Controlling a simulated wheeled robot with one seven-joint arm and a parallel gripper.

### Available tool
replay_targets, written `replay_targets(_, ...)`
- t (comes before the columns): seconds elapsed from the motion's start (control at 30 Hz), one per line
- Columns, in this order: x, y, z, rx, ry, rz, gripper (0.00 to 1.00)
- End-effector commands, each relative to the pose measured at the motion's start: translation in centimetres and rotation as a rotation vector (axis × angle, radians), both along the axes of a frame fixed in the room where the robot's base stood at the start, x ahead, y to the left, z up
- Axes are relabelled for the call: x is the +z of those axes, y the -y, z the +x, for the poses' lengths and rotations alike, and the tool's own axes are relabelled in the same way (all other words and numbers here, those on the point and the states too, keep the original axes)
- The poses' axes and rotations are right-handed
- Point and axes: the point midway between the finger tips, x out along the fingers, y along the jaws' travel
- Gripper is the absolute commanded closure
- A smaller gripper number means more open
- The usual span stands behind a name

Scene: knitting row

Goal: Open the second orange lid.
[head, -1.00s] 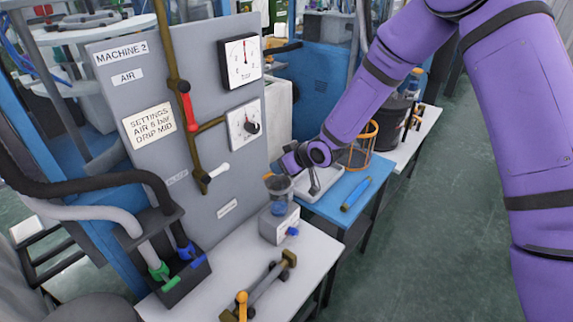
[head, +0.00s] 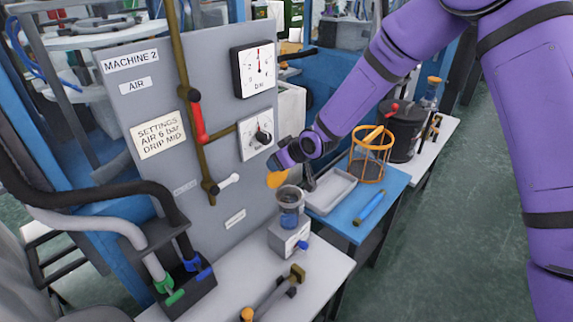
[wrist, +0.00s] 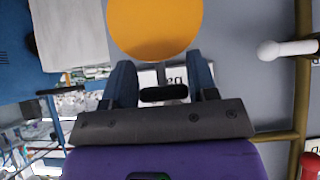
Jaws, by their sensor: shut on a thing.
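The orange lid (head: 277,179) is at the tip of my gripper (head: 281,164), just above and left of a clear cup with blue liquid (head: 290,212). The cup's top looks open. In the wrist view the lid (wrist: 155,28) shows as a large round orange disc beyond the two blue fingers of my gripper (wrist: 161,75). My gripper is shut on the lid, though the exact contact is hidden. I cannot tell whether the lid still touches the cup. Another orange lid (head: 435,79) sits on a bottle at the far right.
The cup stands on a grey block (head: 287,240) on a white table (head: 235,272). The grey machine panel (head: 215,60) with gauges is close to my gripper's left. A blue table (head: 350,225) with a tray (head: 331,190) and an orange cage (head: 370,155) lies to the right.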

Motion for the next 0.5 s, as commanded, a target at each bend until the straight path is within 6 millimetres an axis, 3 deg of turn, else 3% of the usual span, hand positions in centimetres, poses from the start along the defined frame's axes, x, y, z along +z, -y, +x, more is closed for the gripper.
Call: replay_targets(0.5, -0.6, -1.4, 0.7, 0.004, -0.014, -0.007, 0.89)
